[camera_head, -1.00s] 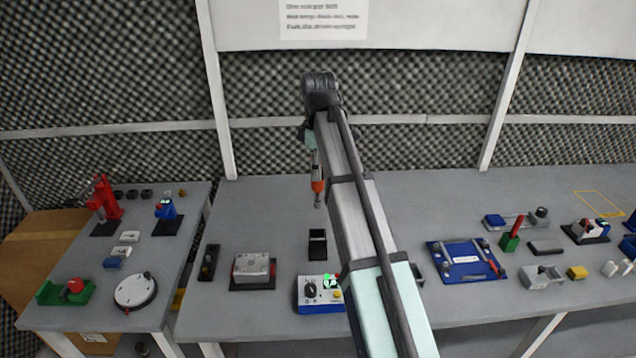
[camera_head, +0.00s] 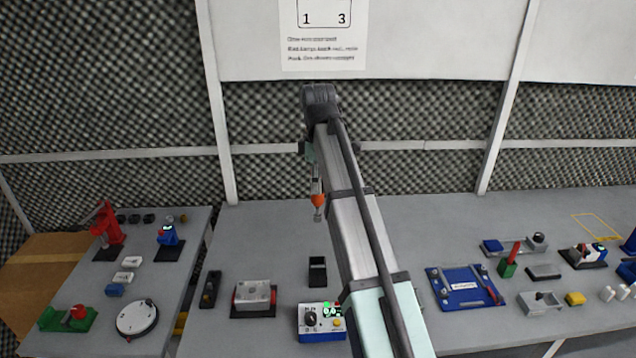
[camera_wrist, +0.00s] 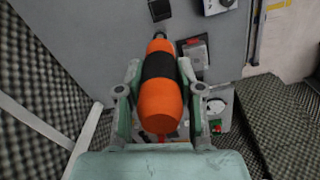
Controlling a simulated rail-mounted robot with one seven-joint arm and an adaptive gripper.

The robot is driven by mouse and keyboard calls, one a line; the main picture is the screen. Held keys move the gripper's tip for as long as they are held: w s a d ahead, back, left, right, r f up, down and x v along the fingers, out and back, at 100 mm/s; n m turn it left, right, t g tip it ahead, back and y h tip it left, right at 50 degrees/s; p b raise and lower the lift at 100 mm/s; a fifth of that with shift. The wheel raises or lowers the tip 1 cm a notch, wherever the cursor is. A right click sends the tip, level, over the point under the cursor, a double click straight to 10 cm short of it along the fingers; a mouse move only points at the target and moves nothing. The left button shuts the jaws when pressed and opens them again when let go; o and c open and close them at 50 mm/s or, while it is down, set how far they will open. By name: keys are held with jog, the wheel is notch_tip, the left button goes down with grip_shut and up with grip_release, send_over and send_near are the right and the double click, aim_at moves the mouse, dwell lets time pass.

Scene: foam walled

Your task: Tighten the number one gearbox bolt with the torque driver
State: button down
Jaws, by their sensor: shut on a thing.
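My gripper (camera_wrist: 160,78) is shut on the torque driver (camera_wrist: 161,98), which has an orange body with a black band. In the head view the driver (camera_head: 318,200) hangs below the arm's end, tip down, in the air above the bench. A grey block on a dark base, seemingly the gearbox (camera_head: 253,294), sits on the bench left of the driver and nearer the camera. Its bolts are too small to tell apart, and I cannot make out number one. The driver's tip is clear of the block.
A control box (camera_head: 321,322) with a lit display and a small black open holder (camera_head: 317,270) stand right of the block. A dark narrow fixture (camera_head: 210,289) stands on its left. A blue tray (camera_head: 464,287) lies right of my arm. A wall sheet (camera_head: 324,40) shows numbers 1 and 3.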

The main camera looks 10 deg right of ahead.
jog(key=shift+r+p, duration=1.6)
jog(key=shift+r, duration=0.45)
